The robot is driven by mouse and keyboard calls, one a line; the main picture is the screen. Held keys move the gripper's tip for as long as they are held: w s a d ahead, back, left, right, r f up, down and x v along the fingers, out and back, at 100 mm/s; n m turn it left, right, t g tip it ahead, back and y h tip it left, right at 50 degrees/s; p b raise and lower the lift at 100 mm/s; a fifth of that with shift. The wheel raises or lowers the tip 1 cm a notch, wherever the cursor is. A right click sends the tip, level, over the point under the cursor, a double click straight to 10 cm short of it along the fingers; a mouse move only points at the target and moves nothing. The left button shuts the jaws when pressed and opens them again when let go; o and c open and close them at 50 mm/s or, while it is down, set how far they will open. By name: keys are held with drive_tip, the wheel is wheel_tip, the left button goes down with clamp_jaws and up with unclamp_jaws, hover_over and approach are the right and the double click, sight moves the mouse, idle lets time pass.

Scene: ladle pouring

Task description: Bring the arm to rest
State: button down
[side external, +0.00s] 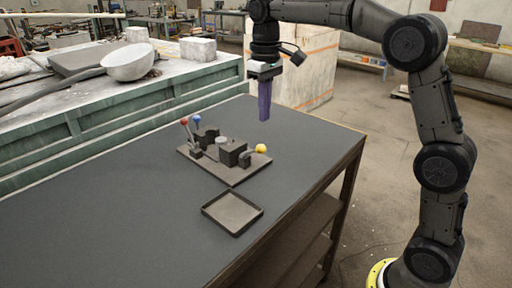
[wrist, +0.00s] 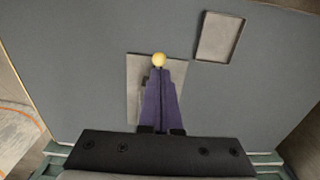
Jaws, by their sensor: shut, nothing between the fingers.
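My gripper (side external: 264,108) has long purple fingers, pointing down and held together with nothing between them. It hangs in the air above the far right part of the dark table (side external: 112,190), clear of everything in the side view. In the wrist view my gripper (wrist: 161,84) covers part of the board under it. My arm reaches in from the right and bends over at the top.
A board (side external: 233,176) on the table bears dark blocks and levers with a red knob (side external: 184,121), a blue knob (side external: 197,117) and a yellow knob (side external: 261,148). A shallow tray (side external: 233,229) lies in front. The table's left part is bare.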

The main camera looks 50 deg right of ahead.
drive_tip(key=s+a+r+t, duration=0.1)
drive_tip(key=s+r+t, duration=0.15)
drive_tip(key=s, duration=0.55)
drive_tip(key=s+a+r+t, duration=0.1)
drive_tip(key=s+r, duration=0.3)
drive_tip(key=s, duration=0.3)
drive_tip(key=s+f+t, duration=0.2)
drive_tip(key=s+f, duration=0.9)
drive_tip(key=f, duration=0.2)
drive_tip(key=shift+s+a+f, duration=0.15)
drive_tip(key=shift+s+a, duration=0.15)
drive_tip(key=shift+a, duration=0.1)
